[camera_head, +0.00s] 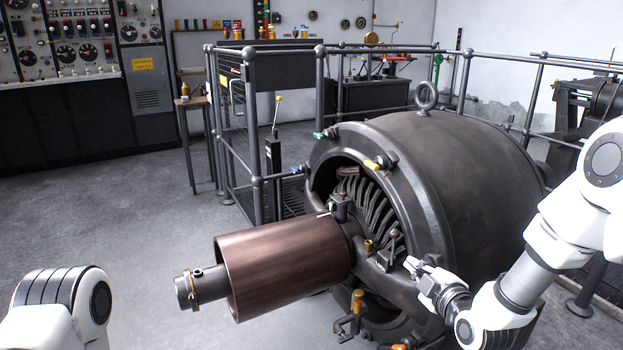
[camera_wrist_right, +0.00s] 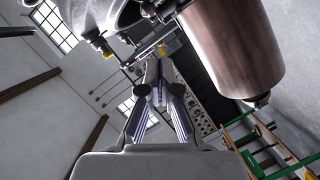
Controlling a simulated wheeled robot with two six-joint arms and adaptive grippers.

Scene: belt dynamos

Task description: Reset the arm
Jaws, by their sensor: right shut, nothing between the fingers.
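My right arm comes in from the right in the head view, and its gripper (camera_head: 413,268) is beside the front of the large dark dynamo (camera_head: 460,165), just right of the brown belt drum (camera_head: 285,262). The gripper is shut with nothing in it. In the right wrist view the gripper (camera_wrist_right: 160,95) shows in the middle, and the drum (camera_wrist_right: 228,45) is at the upper right, apart from the fingers. A white link of my left arm shows at the lower left of the head view; its gripper is out of view.
Metal railings (camera_head: 392,47) run behind and around the dynamo. A control panel (camera_head: 70,45) with dials stands at the back left. A small side table (camera_head: 190,102) holds a bottle. The grey floor (camera_head: 120,205) at the left is clear. Brackets with yellow parts stick out below the drum shaft.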

